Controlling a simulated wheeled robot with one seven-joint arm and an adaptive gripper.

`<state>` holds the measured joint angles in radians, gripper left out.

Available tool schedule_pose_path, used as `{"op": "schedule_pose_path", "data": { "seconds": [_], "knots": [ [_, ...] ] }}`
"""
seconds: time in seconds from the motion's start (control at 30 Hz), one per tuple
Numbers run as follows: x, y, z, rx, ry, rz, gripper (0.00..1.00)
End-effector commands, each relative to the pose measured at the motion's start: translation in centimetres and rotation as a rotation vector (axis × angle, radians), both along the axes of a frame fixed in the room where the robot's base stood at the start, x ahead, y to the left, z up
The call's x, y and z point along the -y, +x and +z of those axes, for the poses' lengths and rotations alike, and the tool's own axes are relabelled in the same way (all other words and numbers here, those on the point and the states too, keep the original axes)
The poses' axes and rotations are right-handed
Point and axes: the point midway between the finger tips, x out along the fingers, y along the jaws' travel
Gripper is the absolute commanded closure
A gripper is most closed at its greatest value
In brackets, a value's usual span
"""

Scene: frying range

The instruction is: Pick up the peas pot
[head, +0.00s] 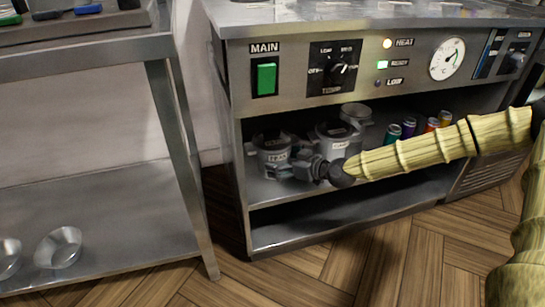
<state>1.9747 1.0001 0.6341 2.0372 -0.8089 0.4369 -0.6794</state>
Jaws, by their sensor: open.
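The peas pot (270,143) is a grey metal pot with a small label that seems to read PEAS. It stands upright on the upper shelf inside the range, at the left. My gripper (283,170) reaches in from the right, with its fingers open in front of the lower part of this pot. I cannot tell whether the fingers touch it. The gripper hides part of the pot's lower right side.
A second labelled pot (334,131) stands just right of the peas pot, close to my gripper. Another metal pot (357,112) is behind it. Several coloured cans (409,127) stand further right. The control panel (300,68) overhangs the shelf. A steel table (90,52) stands left.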

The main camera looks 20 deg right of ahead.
Motion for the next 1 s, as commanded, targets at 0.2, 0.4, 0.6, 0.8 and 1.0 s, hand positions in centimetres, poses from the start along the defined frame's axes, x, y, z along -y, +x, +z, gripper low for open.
{"op": "schedule_pose_path", "data": {
  "seconds": [0.2, 0.4, 0.6, 0.8, 1.0],
  "knots": [
    [-1.4, 1.8, -0.9, -0.001, -0.001, 0.000, 0.00],
    [-1.4, 1.9, -0.8, -0.001, 0.001, 0.000, 0.00],
    [-1.4, 1.9, -0.8, 0.000, 0.000, 0.000, 0.31],
    [-1.4, 1.9, -0.8, 0.000, 0.000, 0.000, 0.66],
    [-1.4, 2.0, -0.5, 0.003, 0.001, -0.001, 0.67]
  ]
}}
